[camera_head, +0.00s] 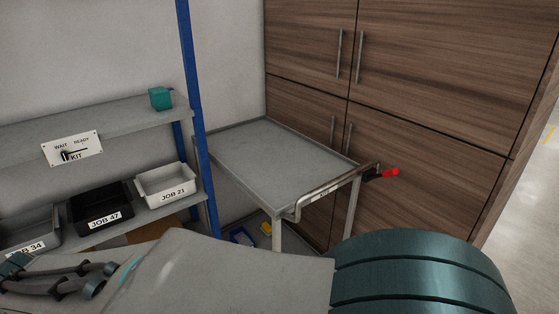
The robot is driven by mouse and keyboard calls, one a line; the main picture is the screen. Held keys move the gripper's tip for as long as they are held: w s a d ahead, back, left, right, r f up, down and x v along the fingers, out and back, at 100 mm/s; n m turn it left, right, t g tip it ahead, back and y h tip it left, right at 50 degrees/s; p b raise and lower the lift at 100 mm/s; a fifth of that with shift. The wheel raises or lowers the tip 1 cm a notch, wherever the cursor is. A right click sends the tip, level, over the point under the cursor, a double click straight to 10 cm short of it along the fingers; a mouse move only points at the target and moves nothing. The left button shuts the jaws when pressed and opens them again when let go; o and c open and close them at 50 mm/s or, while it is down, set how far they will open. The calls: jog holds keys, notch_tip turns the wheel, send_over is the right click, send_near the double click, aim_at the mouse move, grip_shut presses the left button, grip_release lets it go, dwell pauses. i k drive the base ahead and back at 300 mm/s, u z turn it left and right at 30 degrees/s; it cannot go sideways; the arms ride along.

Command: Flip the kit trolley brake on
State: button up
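The kit trolley (270,148) stands beside the blue shelf post, in front of the wooden cabinets. Its grey top is empty. A push handle (322,193) with a small label runs along its near right edge. A black lever with a red tip (390,172), which looks like the brake, sticks out to the right at the handle's far end. I cannot tell whether its position is on or off. My own arm covers the bottom of the view and hides the trolley's lower near part. My gripper is not in view.
At left, a grey shelf unit with a blue post (190,70) holds a teal box (160,98), a WAIT/READY KIT sign (72,148), and bins including JOB 21 (166,186) and JOB 47 (101,210). Wooden cabinets (430,70) stand behind. Open floor (530,200) shows at far right.

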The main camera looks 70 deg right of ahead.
aim_at(389, 173)
jog(key=z, duration=3.2)
jog(key=i, duration=1.1)
jog(key=z, duration=0.45)
